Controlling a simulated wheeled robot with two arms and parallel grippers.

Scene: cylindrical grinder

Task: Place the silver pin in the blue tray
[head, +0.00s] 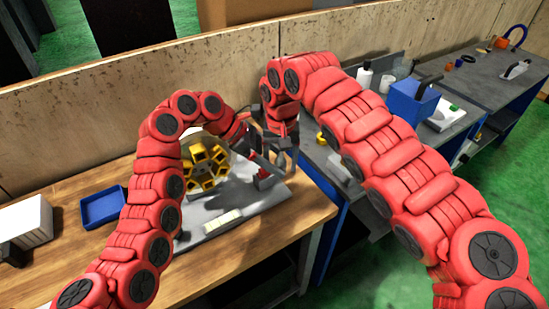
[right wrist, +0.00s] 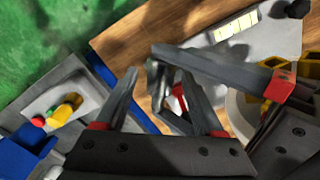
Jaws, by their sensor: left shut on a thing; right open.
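The blue tray (head: 103,207) lies empty on the wooden table at the left in the head view. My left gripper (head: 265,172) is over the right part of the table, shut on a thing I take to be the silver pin. In the right wrist view a short silver metal piece (right wrist: 154,82), likely the pin, shows between my right fingers, with red and grey gripper parts just behind it. My right gripper (head: 284,150) is open, close beside the left one; its spread fingers also show in the right wrist view (right wrist: 145,75). Whether it touches the pin I cannot tell.
A yellow machine part (head: 204,165) stands on a grey plate behind my left arm. A white box (head: 25,222) is left of the tray. A grey bench (head: 460,80) with a blue bin (head: 412,103) and bottles stands at the right. A wooden wall panel runs behind.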

